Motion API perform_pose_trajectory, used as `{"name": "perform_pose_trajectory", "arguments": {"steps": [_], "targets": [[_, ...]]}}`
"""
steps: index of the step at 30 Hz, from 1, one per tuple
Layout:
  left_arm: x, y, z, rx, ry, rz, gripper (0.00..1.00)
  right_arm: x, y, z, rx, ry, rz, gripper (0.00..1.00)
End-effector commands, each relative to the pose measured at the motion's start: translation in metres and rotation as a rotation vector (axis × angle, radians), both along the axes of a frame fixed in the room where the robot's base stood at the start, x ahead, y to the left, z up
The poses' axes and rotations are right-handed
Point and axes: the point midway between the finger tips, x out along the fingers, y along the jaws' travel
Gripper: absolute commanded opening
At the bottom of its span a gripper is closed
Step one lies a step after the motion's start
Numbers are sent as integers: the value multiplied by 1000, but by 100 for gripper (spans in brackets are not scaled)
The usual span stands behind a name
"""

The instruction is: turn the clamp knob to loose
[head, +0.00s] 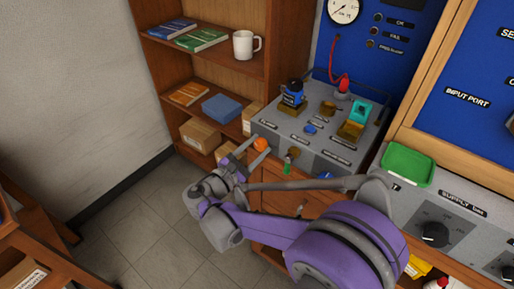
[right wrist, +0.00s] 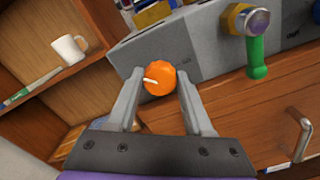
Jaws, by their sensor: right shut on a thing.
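The orange clamp knob (head: 261,144) is on the front face of the grey test bench, near its left end. My right gripper (head: 258,149) reaches it from the front, with one finger on each side. In the right wrist view the orange knob (right wrist: 160,83) sits between the fingertips of my right gripper (right wrist: 160,77), which is shut on it. A white pointer mark on the knob points to the left in that view. Any lettering by the knob cannot be read. My left gripper is not in view.
A green-handled valve (head: 287,163) is just right of the knob; it also shows in the right wrist view (right wrist: 257,58). A blue knob (head: 324,175) is further right. A wooden shelf with a white mug (head: 246,44) stands behind left. A green tray (head: 407,164) is at right.

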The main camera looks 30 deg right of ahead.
Motion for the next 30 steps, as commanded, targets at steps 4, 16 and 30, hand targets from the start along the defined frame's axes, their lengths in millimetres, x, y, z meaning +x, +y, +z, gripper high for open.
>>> {"name": "perform_pose_trajectory", "arguments": {"steps": [4,16,30], "targets": [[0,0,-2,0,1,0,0,0,0,-1,-52,127,1,0],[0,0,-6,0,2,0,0,0,0,-1,-187,454,1,0],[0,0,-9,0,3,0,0,0,1,-1,-272,659,1,0]]}}
